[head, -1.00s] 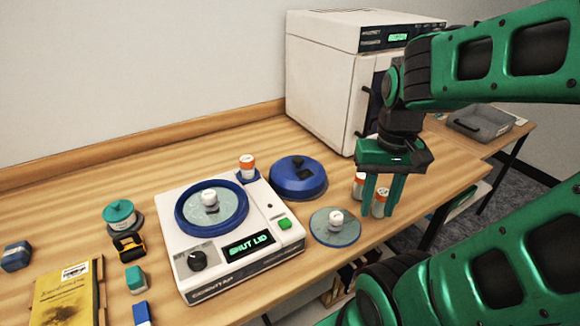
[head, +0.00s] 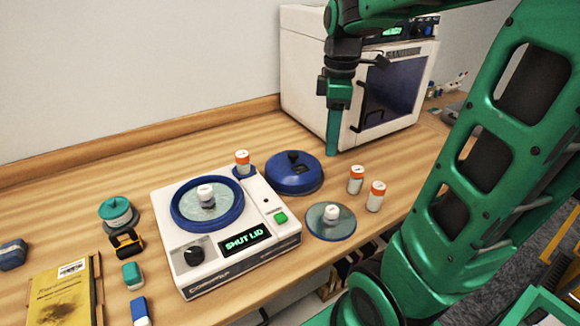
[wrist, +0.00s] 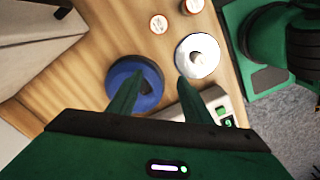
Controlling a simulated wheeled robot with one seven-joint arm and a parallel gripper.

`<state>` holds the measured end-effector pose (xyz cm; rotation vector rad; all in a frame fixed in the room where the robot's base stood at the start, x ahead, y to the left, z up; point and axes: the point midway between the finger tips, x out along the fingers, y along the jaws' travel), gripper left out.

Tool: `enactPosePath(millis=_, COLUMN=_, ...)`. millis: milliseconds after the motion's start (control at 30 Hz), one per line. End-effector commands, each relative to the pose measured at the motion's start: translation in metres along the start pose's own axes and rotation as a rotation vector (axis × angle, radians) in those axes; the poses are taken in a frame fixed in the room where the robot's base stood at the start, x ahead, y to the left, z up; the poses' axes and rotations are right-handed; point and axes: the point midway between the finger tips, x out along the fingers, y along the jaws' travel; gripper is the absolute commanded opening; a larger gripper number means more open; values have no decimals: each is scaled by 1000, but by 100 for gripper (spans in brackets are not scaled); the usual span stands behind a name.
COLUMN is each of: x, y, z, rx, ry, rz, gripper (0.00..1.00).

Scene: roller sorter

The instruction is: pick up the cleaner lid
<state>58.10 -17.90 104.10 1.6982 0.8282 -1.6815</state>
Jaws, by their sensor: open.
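The cleaner lid, taken to be the blue round lid (head: 291,182) with a black knob, lies on the table behind and right of the white cleaner (head: 220,262). The cleaner's display reads "SHUT LID". Its blue-rimmed bowl is uncovered and holds a white-capped vial (head: 206,196). My gripper (head: 333,150) is open and empty, pointing down, right of the lid in the head view. In the wrist view, the lid (wrist: 120,76) lies beyond my left finger, partly covered by it. The gap between my fingers (wrist: 160,76) is beside the lid.
Two orange-capped vials (head: 375,197) stand right of the lid. A round disc (head: 330,232) bears another white vial. A white oven (head: 305,75) stands close behind my gripper. A yellow book (head: 65,290) and small items lie at the left.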

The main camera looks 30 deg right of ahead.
Motion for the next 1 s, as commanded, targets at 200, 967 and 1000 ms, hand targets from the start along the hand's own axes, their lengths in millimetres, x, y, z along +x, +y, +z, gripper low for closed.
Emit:
enactPosePath(millis=200, x=-14, y=43, z=-50, rx=-560, ry=-9, rz=1, gripper=45)
enactPosePath(millis=967, x=28, y=73, z=-94, rx=-1066, ry=-18, rz=-2, gripper=45)
enactPosePath(millis=1000, x=31, y=73, z=-94, rx=-1066, ry=-18, rz=-2, gripper=45)
